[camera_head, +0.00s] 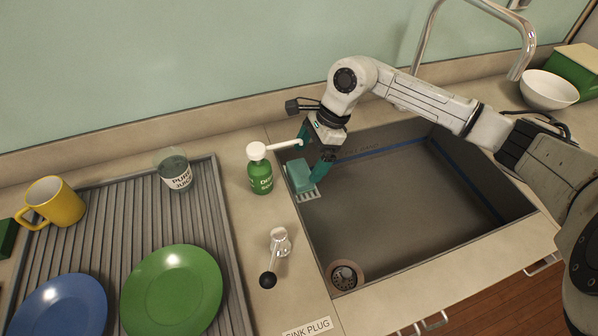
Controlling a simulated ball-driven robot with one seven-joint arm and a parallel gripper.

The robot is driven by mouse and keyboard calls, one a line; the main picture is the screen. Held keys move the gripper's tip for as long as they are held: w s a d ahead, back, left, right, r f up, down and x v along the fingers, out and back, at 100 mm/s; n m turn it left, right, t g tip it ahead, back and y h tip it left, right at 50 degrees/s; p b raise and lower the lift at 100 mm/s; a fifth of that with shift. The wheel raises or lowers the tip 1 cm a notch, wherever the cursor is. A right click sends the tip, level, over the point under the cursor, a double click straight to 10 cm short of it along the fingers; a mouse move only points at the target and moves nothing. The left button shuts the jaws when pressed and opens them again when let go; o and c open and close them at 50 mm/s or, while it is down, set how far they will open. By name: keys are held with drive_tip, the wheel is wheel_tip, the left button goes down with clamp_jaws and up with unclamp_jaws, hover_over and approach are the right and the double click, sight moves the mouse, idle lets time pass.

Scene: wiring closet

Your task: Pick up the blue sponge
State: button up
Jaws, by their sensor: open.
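The blue sponge (299,174) is a teal-blue block at the left rim of the sink, on a small pale slotted holder (308,195). My gripper (311,163) reaches down over it from above. The gripper is open, with one teal finger at the sponge's far side and the other at its right side, over the sink. Whether the fingers touch the sponge cannot be told from this view.
A green soap bottle (260,177) with a white pump stands just left of the sponge, its spout pointing toward my gripper. A tap lever (279,243) is nearer. The sink basin (400,205) is empty. A ribbed drainer (226,215) holds plates, a mug and a glass.

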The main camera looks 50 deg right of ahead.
sight(300, 171)
drive_tip(key=p+x, duration=0.2)
drive_tip(key=x, duration=0.2)
drive_tip(key=shift+w+a, duration=0.2)
drive_tip(key=shift+w, duration=0.05)
drive_tip(key=shift+w+a+f, duration=0.1)
drive_tip(key=shift+f, duration=0.55)
drive_tip(key=shift+c, duration=0.5)
drive_tip(key=c, duration=0.6)
drive_tip(key=shift+c, duration=0.2)
drive_tip(key=shift+r, duration=0.1)
drive_tip(key=shift+r+b, duration=0.55)
drive_tip(key=shift+r, duration=0.1)
drive_tip(key=s+d+b, duration=0.5)
drive_tip(key=s+d, duration=0.5)
drive_tip(key=d, duration=0.5)
